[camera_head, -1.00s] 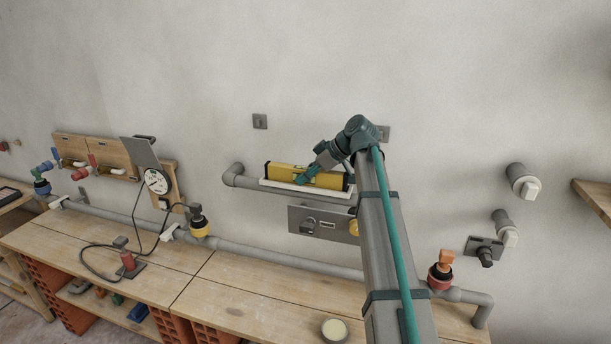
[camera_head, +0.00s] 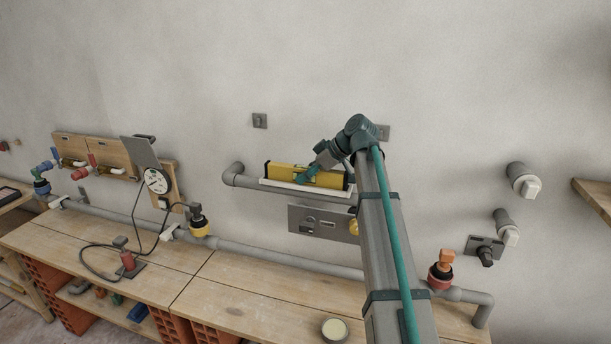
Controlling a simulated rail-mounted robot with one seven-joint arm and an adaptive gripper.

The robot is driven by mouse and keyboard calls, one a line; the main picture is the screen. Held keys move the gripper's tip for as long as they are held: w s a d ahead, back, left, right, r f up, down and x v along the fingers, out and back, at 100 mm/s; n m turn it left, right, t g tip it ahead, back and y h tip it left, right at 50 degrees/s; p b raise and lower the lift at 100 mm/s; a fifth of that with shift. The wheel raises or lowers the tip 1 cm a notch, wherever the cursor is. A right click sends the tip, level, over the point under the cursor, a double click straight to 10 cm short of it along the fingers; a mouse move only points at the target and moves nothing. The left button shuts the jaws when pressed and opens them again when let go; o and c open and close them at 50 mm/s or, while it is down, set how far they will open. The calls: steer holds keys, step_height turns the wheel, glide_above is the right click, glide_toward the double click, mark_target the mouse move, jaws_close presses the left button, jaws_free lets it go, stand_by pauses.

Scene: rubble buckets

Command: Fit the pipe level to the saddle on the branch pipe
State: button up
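The pipe level is a long yellow bar (camera_head: 279,172) with black ends. It lies lengthwise along a white saddle (camera_head: 275,185) on the grey branch pipe (camera_head: 236,181), which runs along the wall. I cannot tell at this size whether the level touches the saddle all along. My gripper (camera_head: 305,176), teal and grey, is at the middle of the level, with a finger across its front face. The far finger is hidden behind the level, and my arm covers the right end of the pipe.
A grey wall plate (camera_head: 297,221) sits just below the branch pipe. A lower grey pipe (camera_head: 262,255) runs behind the wooden bench (camera_head: 235,295). A gauge (camera_head: 157,181) with a black cable stands at left. A round tin (camera_head: 335,329) is on the bench's front.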

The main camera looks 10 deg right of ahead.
steer(key=o, duration=0.3)
steer(key=shift+s+f, duration=0.1)
steer(key=shift+f, duration=0.2)
steer(key=shift+d+r, duration=0.15)
steer(key=shift+d+r, duration=0.2)
steer(key=v, duration=1.1)
steer(key=shift+d+r, duration=0.1)
steer(key=shift+r, duration=0.05)
